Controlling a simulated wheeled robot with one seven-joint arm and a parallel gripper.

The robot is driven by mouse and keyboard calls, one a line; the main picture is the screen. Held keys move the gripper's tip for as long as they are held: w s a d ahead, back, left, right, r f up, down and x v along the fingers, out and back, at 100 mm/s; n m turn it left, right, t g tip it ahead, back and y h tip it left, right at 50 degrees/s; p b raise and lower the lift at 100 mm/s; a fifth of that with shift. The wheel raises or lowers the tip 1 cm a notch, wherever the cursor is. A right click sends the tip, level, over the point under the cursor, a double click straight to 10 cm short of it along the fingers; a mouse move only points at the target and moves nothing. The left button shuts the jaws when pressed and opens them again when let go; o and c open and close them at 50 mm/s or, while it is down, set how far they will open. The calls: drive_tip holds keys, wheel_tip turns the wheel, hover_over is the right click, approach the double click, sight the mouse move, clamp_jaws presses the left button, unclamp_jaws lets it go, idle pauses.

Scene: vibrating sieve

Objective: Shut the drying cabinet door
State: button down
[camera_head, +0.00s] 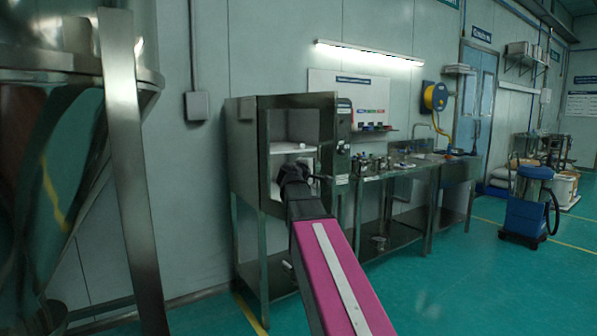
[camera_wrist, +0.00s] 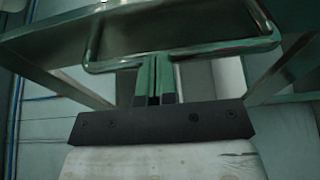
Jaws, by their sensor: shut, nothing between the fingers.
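The drying cabinet (camera_head: 246,160) is a steel box on a legged stand, left of the sink bench in the head view. Its front is open, with pale shelves (camera_head: 293,148) visible inside and a control strip (camera_head: 343,140) on the right of the front. I cannot clearly make out the door panel. My gripper (camera_head: 292,168) is at the lower part of the opening, its tips hard to see there. In the wrist view my gripper (camera_wrist: 156,76) is shut and empty. Its fingers point at a steel piece with a rounded rim (camera_wrist: 188,50); contact cannot be told.
A steel bench (camera_head: 390,172) with small items adjoins the cabinet on the right. A large steel machine (camera_head: 130,170) with a post stands at the left. A blue vacuum (camera_head: 530,205) stands at the right. The green floor (camera_head: 430,270) in front is clear.

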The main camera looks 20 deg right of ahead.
drive_tip(key=w+d+n+t+y, duration=0.3)
drive_tip(key=w+d, duration=1.6)
drive_tip(key=d, duration=0.3)
drive_tip(key=w+d, duration=0.2)
drive_tip(key=w, duration=1.2)
drive_tip(key=w+d, duration=0.2)
drive_tip(key=w, duration=1.1)
drive_tip(key=shift+w+d, duration=0.3)
drive_tip(key=shift+w, duration=0.1)
drive_tip(key=shift+a, duration=0.1)
drive_tip(key=s+d, duration=0.7)
drive_tip(key=s, duration=0.5)
drive_tip(key=shift+s+d+y, duration=0.3)
drive_tip(key=shift+s, duration=0.1)
